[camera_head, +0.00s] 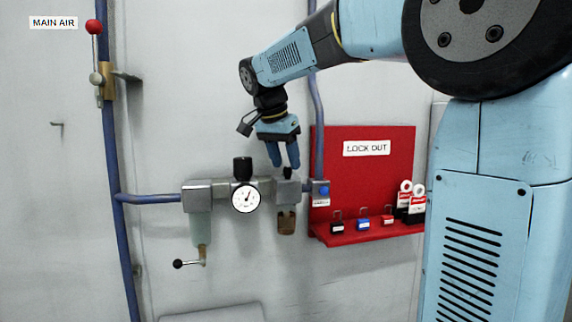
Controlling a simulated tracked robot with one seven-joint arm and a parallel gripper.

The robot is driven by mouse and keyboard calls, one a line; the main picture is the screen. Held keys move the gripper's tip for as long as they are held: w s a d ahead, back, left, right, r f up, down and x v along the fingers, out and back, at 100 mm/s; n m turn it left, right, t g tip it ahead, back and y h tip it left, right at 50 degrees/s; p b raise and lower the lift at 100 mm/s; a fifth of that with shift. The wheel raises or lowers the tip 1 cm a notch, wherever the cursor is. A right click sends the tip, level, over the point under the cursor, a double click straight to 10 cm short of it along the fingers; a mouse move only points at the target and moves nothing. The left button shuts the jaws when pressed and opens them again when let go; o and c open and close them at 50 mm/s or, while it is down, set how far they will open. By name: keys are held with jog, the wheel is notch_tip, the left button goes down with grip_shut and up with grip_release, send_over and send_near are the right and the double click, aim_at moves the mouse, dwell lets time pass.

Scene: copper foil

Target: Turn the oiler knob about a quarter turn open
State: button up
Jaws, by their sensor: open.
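The oiler (286,188) is the right-hand unit of the air line assembly on the wall, with an amber bowl (286,221) below it. Its small black knob (288,172) sticks up from the top. My gripper (285,163) points down, open, with its two blue fingers apart. The fingertips are right at the top of the knob; I cannot tell whether the knob is between them in depth or whether they touch it. The knob's turn angle is too small to read.
Left of the oiler are a round gauge (245,197), a black regulator knob (242,169) and a filter (197,196) with a drain lever (188,263). A red lockout board (394,160) with padlocks stands close on the right. A blue pipe (317,110) rises beside my gripper.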

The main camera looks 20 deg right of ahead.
jog(key=v, duration=1.2)
jog(key=s+d+f+n+t+y, duration=0.1)
jog(key=s+d+f+n, duration=0.1)
jog(key=s+f, duration=0.5)
jog(key=s+d+f+n+t+y, duration=0.1)
jog(key=s+d+f+n, duration=0.2)
jog(key=s+f, duration=0.5)
jog(key=s+d+f+n+y, duration=0.1)
jog(key=s+d+f+n, duration=0.2)
jog(key=f, duration=0.8)
jog(key=s+n, duration=0.2)
jog(key=s, duration=0.2)
jog(key=shift+s+f+t, duration=0.2)
jog(key=shift+t, duration=0.2)
